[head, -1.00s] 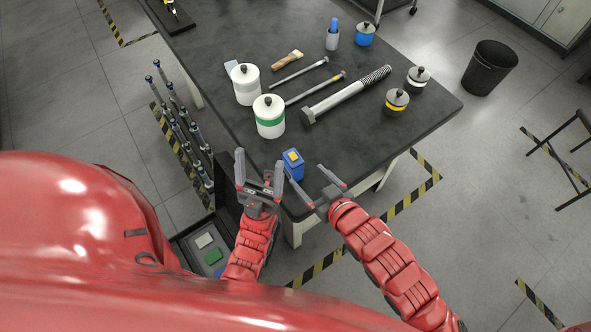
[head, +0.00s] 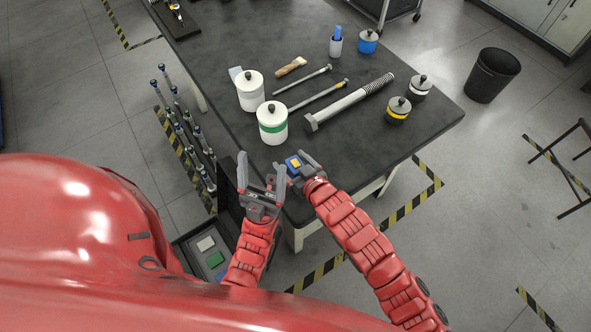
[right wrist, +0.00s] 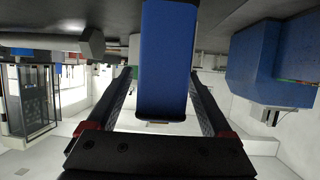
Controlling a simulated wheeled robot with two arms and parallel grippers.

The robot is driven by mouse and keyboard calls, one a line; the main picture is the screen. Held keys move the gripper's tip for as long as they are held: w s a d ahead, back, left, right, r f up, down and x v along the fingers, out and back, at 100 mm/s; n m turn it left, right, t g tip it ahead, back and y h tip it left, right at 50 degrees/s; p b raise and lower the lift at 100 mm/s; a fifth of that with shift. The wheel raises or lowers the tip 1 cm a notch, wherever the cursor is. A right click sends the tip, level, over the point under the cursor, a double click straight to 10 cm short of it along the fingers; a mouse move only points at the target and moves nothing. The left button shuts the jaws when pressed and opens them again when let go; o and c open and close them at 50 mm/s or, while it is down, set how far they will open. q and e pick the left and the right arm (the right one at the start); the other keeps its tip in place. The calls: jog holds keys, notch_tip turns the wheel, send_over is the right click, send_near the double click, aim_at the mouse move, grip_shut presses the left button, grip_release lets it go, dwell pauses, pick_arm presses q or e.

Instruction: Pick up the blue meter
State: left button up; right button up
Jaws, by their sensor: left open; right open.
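The blue meter (head: 292,164), a small blue box with a yellow panel, is at the near edge of the dark table, partly hidden by my right gripper (head: 297,166). In the right wrist view the blue meter (right wrist: 164,60) stands between the two fingers of the open right gripper (right wrist: 160,82), with a gap showing on each side near the fingertips. My left gripper (head: 260,178) is open and empty, just left of the meter and pointing up in the picture.
A white jar with a green band (head: 272,128) stands behind the meter, near another white jar (head: 250,95). An open tray (head: 190,243) holds coloured blocks below left.

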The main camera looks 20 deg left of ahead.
jog(key=shift+w+a+f, duration=0.15)
jog(key=shift+w+a, duration=0.1)
jog(key=shift+a, duration=0.05)
grip_shut()
dwell(0.3)
